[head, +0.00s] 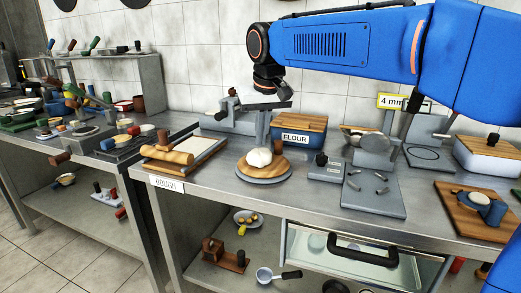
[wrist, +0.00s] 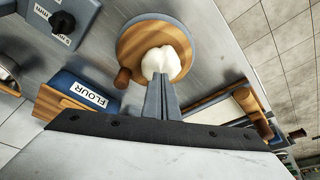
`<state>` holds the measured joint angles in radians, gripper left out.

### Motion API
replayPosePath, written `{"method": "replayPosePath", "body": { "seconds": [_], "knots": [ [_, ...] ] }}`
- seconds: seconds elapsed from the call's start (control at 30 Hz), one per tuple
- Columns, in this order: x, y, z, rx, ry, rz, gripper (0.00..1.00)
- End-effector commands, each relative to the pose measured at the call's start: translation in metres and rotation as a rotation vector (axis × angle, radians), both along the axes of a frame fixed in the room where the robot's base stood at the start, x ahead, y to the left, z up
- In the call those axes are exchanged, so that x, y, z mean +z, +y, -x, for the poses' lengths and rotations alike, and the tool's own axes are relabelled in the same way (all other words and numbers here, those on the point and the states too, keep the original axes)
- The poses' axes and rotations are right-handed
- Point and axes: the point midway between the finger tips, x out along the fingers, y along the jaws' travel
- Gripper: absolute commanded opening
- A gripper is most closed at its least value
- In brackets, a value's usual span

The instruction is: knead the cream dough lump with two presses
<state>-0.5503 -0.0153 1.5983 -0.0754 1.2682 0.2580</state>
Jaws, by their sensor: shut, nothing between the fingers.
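The cream dough lump (head: 259,158) sits on a round wooden board (head: 281,166) with a grey rim on the steel counter. In the wrist view the lump (wrist: 161,62) is pale and bulging, on the round board (wrist: 131,50). My gripper (head: 262,146) points straight down over the lump, fingers closed together and empty. In the wrist view the fingertips (wrist: 160,77) meet at the edge of the lump and overlap it. They look in contact with its top or very close; I cannot tell which.
A blue flour box (head: 298,137) stands behind the board. A rolling pin (head: 168,154) lies on a tray at left. A grey press with a round plate (head: 372,195) and a small switch box (head: 327,170) stand at right. The counter's front strip is clear.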

Motion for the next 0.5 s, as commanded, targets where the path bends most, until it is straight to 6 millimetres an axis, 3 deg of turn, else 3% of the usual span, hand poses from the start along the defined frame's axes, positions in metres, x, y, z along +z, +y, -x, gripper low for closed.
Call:
{"method": "replayPosePath", "body": {
  "seconds": [0.5],
  "knots": [
    [-0.013,0.0,0.0,0.0,0.0,0.0,0.0]
  ]
}}
